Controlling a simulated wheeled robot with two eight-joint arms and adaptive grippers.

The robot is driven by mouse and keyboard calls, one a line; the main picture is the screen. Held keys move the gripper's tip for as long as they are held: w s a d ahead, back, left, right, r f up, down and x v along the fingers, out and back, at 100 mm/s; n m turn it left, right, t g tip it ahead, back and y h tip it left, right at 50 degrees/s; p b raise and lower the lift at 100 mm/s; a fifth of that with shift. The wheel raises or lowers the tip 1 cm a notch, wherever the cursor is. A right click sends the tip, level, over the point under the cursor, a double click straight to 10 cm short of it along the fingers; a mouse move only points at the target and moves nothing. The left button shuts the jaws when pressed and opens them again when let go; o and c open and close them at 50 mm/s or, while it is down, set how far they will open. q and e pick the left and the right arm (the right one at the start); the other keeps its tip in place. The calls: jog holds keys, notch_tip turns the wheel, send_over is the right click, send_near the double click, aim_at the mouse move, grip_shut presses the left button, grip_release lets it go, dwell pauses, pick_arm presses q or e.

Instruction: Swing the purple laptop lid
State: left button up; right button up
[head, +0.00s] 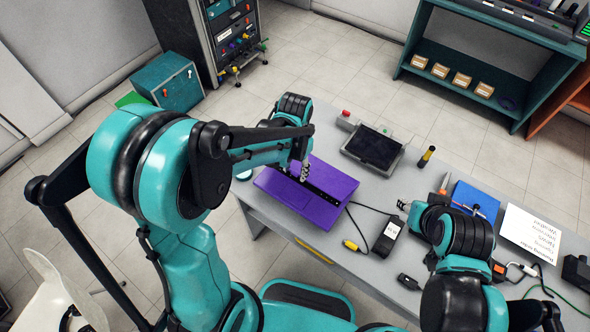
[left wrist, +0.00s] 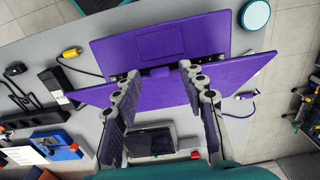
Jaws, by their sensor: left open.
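The purple laptop (head: 325,195) lies on the grey table near its left end, with its dark hinge strip showing. In the left wrist view, its base with the touchpad (left wrist: 160,40) is at the top, and the purple lid (left wrist: 160,96) stretches across below it, behind my fingers. My left gripper (head: 304,175) is over the laptop's far side. In the left wrist view my left gripper (left wrist: 158,76) has its two fingers wide apart, with the lid's surface behind the gap. I cannot tell whether they touch it. My right gripper (head: 404,206) is low over the table, small and partly hidden by its arm.
A dark tablet-like device (head: 373,147) lies beyond the laptop. A black adapter (head: 388,237) with a cable and yellow plug (head: 350,245) lies to its right. A blue box (head: 474,201) and white sheet (head: 530,234) are farther right. A teal round object (left wrist: 255,15) stands near the table edge.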

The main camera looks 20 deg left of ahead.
pick_arm(q)
jog(key=shift+f, duration=0.15)
grip_shut()
jog(key=s+f+t+b, duration=0.1)
jog(key=s+f+b, duration=0.1)
jog(key=f+b, duration=0.2)
jog(key=s+a+f+t+h+b, duration=0.1)
jog(key=s+f+t+b, duration=0.1)
jog(key=f+b, duration=0.2)
jog(key=s+a+f+t+b, duration=0.1)
jog(key=s+f+b, duration=0.1)
jog(key=f+b, duration=0.2)
jog(key=shift+s+a+f+h+b, duration=0.1)
jog(key=shift+s+f+h+b, duration=0.1)
jog(key=shift+f, duration=0.35)
jog(key=shift+s+a+f+h+b, duration=0.1)
jog(key=shift+s+f+b, duration=0.1)
jog(key=shift+f, duration=0.35)
jog(key=shift+s+f, duration=0.2)
jog(key=shift+f, duration=0.1)
grip_release()
jog(key=shift+a, duration=0.1)
jog(key=shift+w, duration=0.1)
